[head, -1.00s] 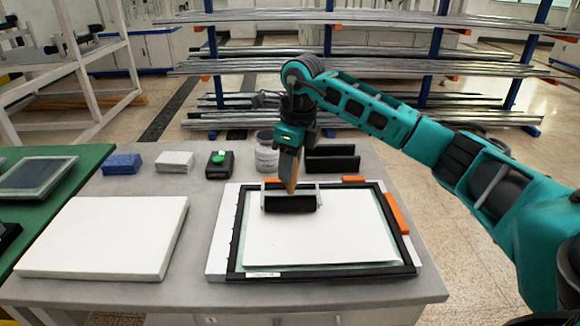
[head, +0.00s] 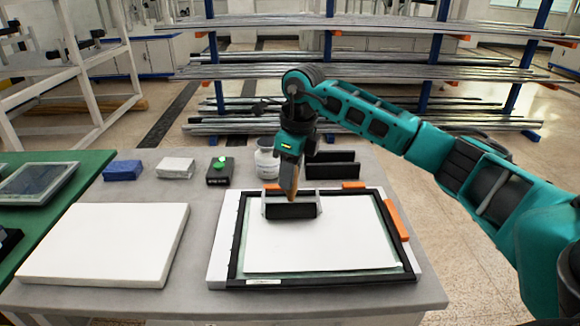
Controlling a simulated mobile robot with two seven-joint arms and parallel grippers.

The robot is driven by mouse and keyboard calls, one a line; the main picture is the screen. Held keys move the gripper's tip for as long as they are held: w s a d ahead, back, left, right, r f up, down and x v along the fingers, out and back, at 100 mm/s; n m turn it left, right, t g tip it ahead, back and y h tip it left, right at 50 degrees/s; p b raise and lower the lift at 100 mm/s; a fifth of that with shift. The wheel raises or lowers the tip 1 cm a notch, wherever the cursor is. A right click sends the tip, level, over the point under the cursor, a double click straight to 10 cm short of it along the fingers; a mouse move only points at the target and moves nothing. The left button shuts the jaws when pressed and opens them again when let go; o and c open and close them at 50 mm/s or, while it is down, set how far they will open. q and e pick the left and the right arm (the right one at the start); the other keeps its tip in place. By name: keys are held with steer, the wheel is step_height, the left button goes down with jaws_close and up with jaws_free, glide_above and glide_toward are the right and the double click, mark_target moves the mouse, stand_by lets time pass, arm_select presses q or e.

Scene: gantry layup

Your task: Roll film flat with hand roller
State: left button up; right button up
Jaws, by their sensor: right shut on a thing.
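My right gripper (head: 289,192) is shut on the handle of the hand roller near the far edge of the frame. The hand roller (head: 290,211) has a black cylinder in a light grey yoke. It is at the upper left part of the white film (head: 315,240); whether it presses on the film I cannot tell. The film lies inside a black frame (head: 320,282) with a greenish sheet edge showing around it. The roller's handle is mostly hidden by the gripper. My left gripper is not in view.
A thick white slab (head: 105,243) lies left of the frame. A blue block (head: 123,170), a white block (head: 175,167), a black box with a green knob (head: 220,172), a white tub (head: 267,162) and black angle pieces (head: 332,170) stand behind. Orange clamps (head: 396,220) sit on the frame's edge.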

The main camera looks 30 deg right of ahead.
steer(key=shift+s+a, duration=0.55)
steer(key=shift+s, duration=0.35)
steer(key=shift+s+a, duration=0.5)
steer(key=shift+s, duration=0.35)
steer(key=s+a, duration=0.3)
steer(key=s, duration=0.3)
steer(key=shift+a+p, duration=0.35)
steer(key=shift+p, duration=0.05)
steer(key=shift+r, duration=0.1)
